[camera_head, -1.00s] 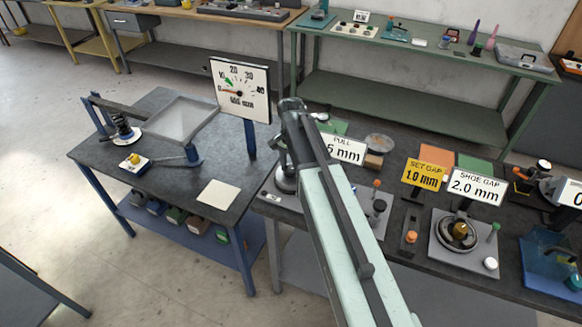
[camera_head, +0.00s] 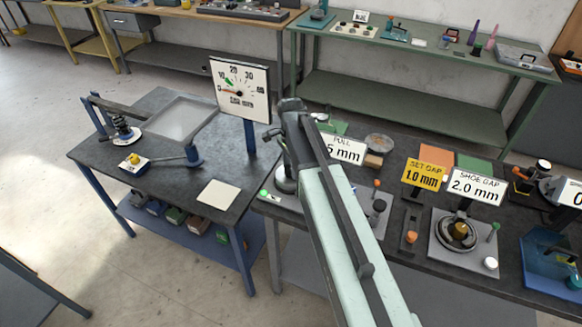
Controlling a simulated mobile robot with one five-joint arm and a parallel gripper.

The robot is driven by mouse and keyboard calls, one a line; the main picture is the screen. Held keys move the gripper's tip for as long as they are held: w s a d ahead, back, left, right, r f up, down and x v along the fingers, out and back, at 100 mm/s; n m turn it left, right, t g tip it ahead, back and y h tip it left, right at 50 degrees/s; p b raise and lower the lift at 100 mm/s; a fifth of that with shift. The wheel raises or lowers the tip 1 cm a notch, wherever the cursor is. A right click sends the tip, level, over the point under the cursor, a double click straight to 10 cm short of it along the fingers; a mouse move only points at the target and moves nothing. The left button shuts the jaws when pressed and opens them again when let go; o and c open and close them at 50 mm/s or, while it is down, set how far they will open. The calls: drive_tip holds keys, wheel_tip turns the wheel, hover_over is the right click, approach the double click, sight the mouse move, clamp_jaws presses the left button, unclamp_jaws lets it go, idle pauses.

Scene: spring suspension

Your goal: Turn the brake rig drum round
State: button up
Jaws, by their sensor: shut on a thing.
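My gripper (camera_head: 286,172) points down at the left end of the right-hand bench, partly hidden behind my own wrist and forearm. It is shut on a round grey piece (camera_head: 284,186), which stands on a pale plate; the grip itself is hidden. I cannot tell whether this piece is the drum. A lit green lamp (camera_head: 264,193) shows at the plate's left corner.
The sign reading "PULL" (camera_head: 346,151) is partly covered by my arm. A yellow "SET GAP 1.0 mm" sign (camera_head: 423,173) and a "SHOE GAP" sign (camera_head: 476,186) stand to the right. A dial board (camera_head: 241,88) stands on the left table, close to my wrist.

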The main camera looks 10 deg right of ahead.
drive_tip(key=o, duration=1.4)
drive_tip(key=shift+r, duration=0.1)
wheel_tip(320, 180, up, 8)
drive_tip(key=p, duration=0.8)
drive_tip(key=shift+f, duration=0.2)
